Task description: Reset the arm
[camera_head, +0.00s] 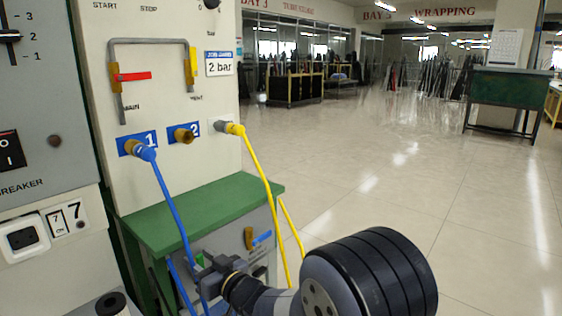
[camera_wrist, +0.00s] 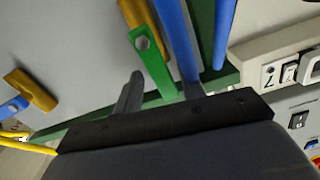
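My gripper (camera_head: 208,278) is low in front of the panel below the green shelf, at the end of my arm, which reaches in from the bottom right. In the wrist view my gripper (camera_wrist: 160,82) has its two grey fingers apart, with nothing held between them. A green valve lever (camera_wrist: 152,62) on a brass body shows just beyond and between the fingers; I cannot tell whether they touch it. In the head view only a bit of the green lever (camera_head: 200,259) shows behind the gripper.
A blue hose (camera_head: 171,200) hangs close beside my gripper; a yellow hose (camera_head: 262,180) hangs to its right. The green shelf (camera_head: 200,212) juts out above. A blue-handled valve (camera_head: 260,238) is on the lower panel. The floor (camera_head: 400,190) at right is open.

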